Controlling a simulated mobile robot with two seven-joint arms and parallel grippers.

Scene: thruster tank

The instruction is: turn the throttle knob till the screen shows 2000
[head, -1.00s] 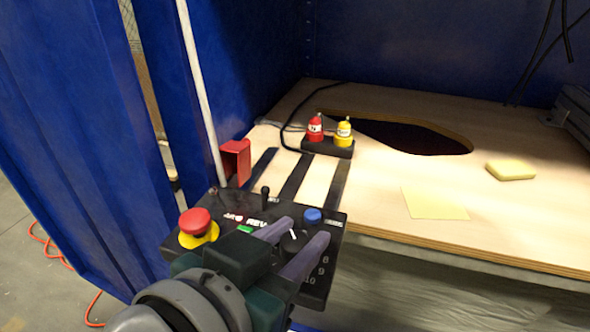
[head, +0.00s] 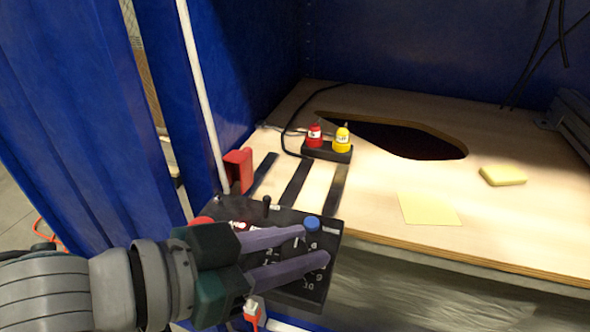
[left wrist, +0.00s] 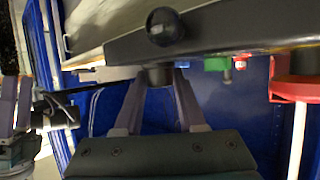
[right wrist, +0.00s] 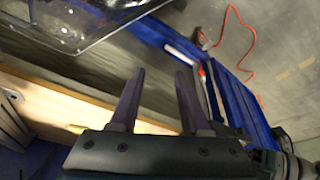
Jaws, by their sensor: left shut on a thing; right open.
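My left gripper (head: 316,246) reaches across the black control box (head: 318,287) and is shut on the throttle knob. The knob (left wrist: 157,76) shows in the left wrist view as a short dark cylinder between the two fingertips. In the head view the fingers cover part of the knob and dial; some white scale numbers show beside them, and I cannot read a setting. No screen reading is legible in any view.
The box carries a blue button (head: 312,223), a small black lever (head: 267,203) and a red stop button (head: 203,221), partly hidden. A yellow sponge (head: 503,175) lies right.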

